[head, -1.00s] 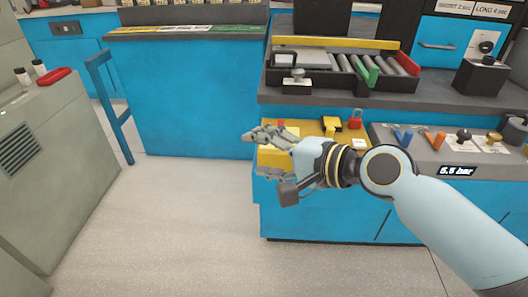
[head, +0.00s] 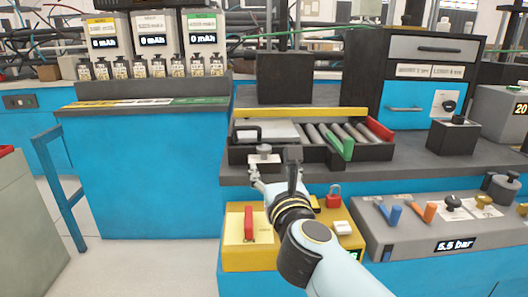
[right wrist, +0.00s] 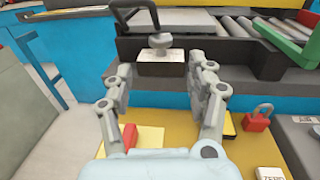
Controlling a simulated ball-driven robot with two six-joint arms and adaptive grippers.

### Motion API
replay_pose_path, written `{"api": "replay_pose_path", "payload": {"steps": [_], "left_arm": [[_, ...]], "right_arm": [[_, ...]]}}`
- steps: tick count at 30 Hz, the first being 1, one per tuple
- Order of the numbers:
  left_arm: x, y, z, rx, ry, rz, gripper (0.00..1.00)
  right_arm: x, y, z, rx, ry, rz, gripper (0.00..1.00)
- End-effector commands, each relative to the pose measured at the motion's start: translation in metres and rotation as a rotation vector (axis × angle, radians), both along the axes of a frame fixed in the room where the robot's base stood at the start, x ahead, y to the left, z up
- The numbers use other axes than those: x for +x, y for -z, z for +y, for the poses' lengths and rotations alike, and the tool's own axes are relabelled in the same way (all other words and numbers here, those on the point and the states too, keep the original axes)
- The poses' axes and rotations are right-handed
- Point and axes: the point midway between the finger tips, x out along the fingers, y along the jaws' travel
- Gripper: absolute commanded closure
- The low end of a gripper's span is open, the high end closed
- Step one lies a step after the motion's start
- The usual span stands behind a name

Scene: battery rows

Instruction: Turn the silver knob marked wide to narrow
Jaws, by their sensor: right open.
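A silver knob (head: 264,150) stands on a small dark block at the front of the black roller tray (head: 300,154). The same knob shows in the right wrist view (right wrist: 161,42), straight ahead; no wide or narrow marking is readable. My right gripper (head: 273,172) is open and empty, just in front of the knob and apart from it. In the right wrist view my right gripper's fingers (right wrist: 160,88) stand on either side below the knob, with clear space between them. My left gripper is not in view.
Below my right gripper is a yellow panel (head: 236,258) with a red switch (head: 250,224) and a red padlock (head: 334,197). To its right is a grey lever panel (head: 400,241). A green bar (head: 341,146) crosses the tray's right part.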

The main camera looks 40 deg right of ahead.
Motion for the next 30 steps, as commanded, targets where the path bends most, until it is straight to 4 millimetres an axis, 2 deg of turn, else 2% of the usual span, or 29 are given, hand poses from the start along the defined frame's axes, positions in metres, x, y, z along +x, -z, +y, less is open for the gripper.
{"api": "replay_pose_path", "payload": {"steps": [9,15,26,27,30], "left_arm": [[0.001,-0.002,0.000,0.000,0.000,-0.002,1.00],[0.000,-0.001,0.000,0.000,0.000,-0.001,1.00],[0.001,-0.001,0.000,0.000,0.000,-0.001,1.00],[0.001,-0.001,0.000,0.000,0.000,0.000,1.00],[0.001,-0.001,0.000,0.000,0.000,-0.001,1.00]], "right_arm": [[0.057,-0.003,-0.027,-0.008,-0.001,-0.002,0.43],[0.081,-0.002,-0.038,-0.008,-0.001,-0.001,0.43],[0.088,-0.002,-0.041,-0.008,-0.002,0.000,0.43],[0.088,-0.002,-0.041,-0.008,-0.002,0.000,0.44],[0.088,-0.002,-0.041,-0.008,-0.002,0.000,0.57]]}}
